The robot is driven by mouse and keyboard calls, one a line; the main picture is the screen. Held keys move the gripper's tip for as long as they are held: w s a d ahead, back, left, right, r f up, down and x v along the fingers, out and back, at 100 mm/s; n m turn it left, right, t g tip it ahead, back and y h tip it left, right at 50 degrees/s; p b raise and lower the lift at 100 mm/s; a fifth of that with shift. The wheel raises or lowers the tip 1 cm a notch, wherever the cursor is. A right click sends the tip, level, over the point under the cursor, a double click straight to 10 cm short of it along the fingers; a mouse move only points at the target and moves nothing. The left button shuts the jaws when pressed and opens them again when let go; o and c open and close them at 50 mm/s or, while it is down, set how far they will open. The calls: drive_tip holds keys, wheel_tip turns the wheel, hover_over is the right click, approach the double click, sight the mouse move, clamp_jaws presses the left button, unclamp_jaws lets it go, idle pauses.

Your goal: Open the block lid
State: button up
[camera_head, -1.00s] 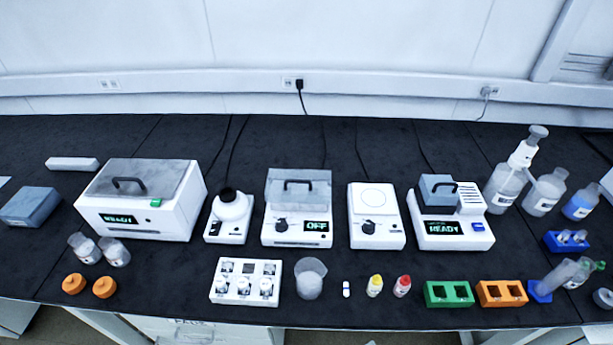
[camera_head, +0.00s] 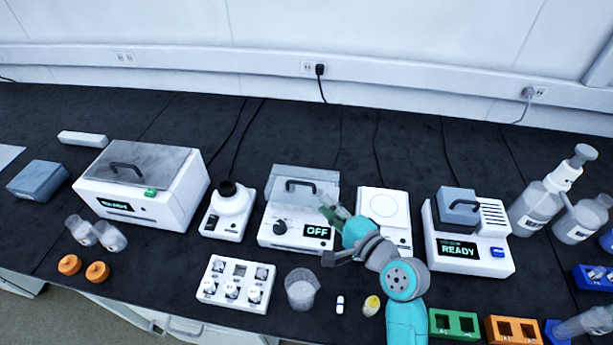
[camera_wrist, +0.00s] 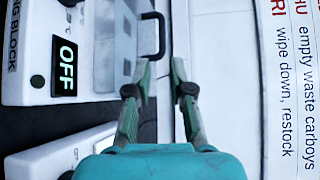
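The block (camera_head: 285,238) is a white unit with a black knob and a display reading OFF, at the middle of the bench. My gripper (camera_head: 327,204) is near the block's right front, close to the lid. In the wrist view my gripper (camera_wrist: 161,72) has its fingers apart, with nothing between them. The handle is ahead of the fingertips, apart from them.
A white plate unit (camera_head: 388,205) stands right of the block, partly behind my arm. A round-topped white unit (camera_head: 230,205) stands at left. A beaker (camera_head: 301,288), a white rack (camera_head: 235,284) and a yellow-capped vial (camera_head: 371,305) are in front. Bench behind the block is mostly clear.

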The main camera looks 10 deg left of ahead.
sight(304, 184)
drive_tip(key=x, duration=1.1)
drive_tip(key=shift+r, duration=0.1)
clamp_jaws()
